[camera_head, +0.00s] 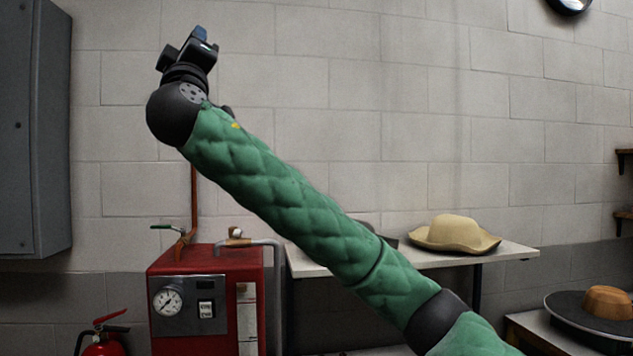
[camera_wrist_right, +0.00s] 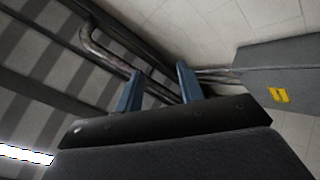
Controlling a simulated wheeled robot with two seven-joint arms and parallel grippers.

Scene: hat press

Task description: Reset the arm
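My right arm in its green quilted sleeve reaches from the lower right up to the upper left in the head view. My right gripper (camera_head: 189,48) is at its end, high in front of the block wall and above the red machine. In the right wrist view its two blue fingers (camera_wrist_right: 160,72) stand apart with nothing between them. They point up toward the ceiling and wall pipes. My left gripper is not in view.
A red machine (camera_head: 160,340) with a gauge stands below, beside a red fire extinguisher (camera_head: 103,346). A grey cabinet (camera_head: 38,130) is at left. A dark round press part (camera_head: 565,305) is lower right.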

